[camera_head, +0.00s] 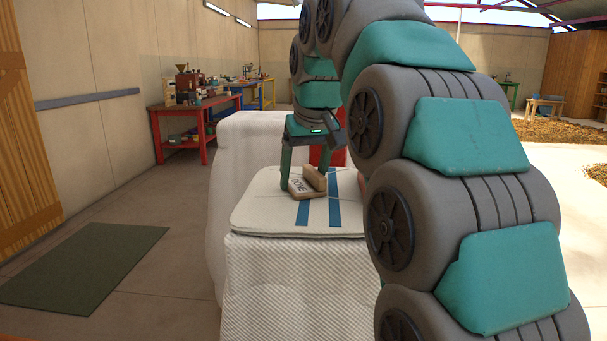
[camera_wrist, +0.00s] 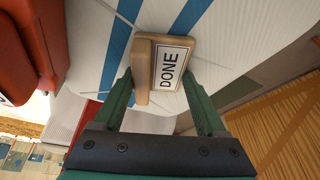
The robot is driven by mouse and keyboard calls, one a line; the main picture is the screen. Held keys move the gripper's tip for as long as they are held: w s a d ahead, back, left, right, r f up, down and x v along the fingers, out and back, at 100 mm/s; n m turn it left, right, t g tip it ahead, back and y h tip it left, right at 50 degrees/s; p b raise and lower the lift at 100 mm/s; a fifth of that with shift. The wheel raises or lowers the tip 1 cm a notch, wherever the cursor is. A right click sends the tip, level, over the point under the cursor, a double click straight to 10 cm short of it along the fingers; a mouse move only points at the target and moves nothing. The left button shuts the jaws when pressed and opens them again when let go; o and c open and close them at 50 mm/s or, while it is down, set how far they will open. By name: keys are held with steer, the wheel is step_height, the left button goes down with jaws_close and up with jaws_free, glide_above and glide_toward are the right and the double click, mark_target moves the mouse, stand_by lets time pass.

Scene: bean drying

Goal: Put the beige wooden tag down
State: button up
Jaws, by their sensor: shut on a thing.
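The beige wooden tag (camera_head: 316,179) is an L-shaped block with a white label. Its label reads DONE in the wrist view (camera_wrist: 140,65). My gripper (camera_head: 304,184) points down and is shut on the tag, one green finger on each side in the wrist view (camera_wrist: 163,82). The tag is at the top of a white sack (camera_head: 262,212) with two blue stripes, and looks to be touching or just above it. I cannot tell whether the sack bears its weight.
A red object (camera_wrist: 35,45) stands close beside the sack, mostly hidden by my arm in the head view. Another white sack (camera_head: 228,150) stands behind. A red workbench (camera_head: 182,110) with tools is at the left wall. A green mat (camera_head: 85,268) lies on open floor.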

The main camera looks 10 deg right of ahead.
steer(key=o, duration=1.3)
steer(key=shift+f, duration=0.1)
